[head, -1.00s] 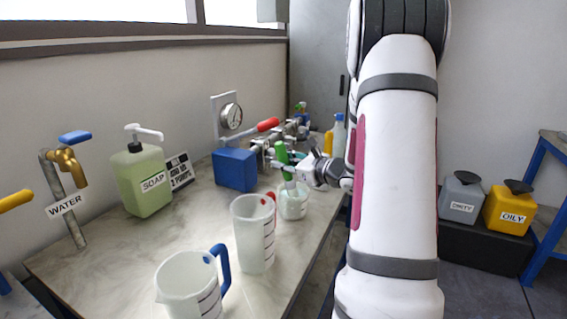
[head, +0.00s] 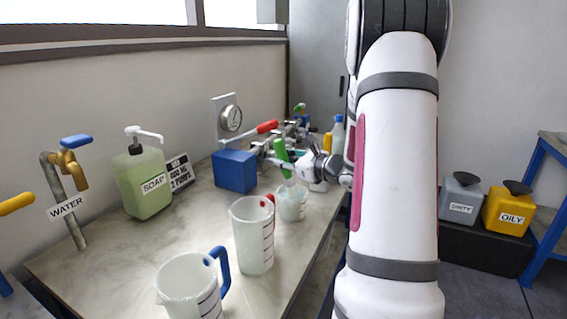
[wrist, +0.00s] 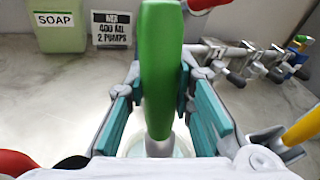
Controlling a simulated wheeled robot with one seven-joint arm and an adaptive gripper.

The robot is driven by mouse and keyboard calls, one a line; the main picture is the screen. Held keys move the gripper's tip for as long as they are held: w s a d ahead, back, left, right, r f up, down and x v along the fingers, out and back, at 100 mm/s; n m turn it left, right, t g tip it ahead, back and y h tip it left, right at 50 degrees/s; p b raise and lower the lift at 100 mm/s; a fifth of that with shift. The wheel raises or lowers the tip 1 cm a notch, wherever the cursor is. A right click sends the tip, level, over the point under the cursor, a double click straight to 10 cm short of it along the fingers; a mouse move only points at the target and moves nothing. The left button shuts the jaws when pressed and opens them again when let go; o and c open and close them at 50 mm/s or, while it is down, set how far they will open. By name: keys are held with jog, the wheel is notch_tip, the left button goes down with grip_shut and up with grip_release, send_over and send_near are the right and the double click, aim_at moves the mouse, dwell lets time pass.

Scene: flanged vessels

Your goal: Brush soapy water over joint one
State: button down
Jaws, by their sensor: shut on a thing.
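My gripper (head: 292,163) is shut on the green handle of a brush (head: 283,155). In the wrist view, the handle (wrist: 160,70) stands between the teal finger pads of my gripper (wrist: 160,88). The brush leans, and its lower end reaches into a small clear cup (head: 292,205) of pale liquid. The cup rim also shows in the wrist view (wrist: 182,148); the bristles are hidden. Metal pipework with flanges (head: 296,132) lies behind the cup and also shows at the right of the wrist view (wrist: 232,75). I cannot tell which joint is joint one.
A tall measuring jug (head: 252,238) and a blue-handled jug (head: 185,285) stand in front. A soap bottle (head: 145,185), a water tap (head: 70,170) and a blue block (head: 234,170) are to the left. A red-handled lever (head: 266,127) sticks out above the block.

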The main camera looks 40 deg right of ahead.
aim_at(283, 143)
jog(key=shift+r+p, duration=1.1)
jog(key=shift+r, duration=1.4)
jog(key=shift+r+p, duration=0.95)
jog(key=shift+r, duration=1.1)
jog(key=shift+f, duration=0.1)
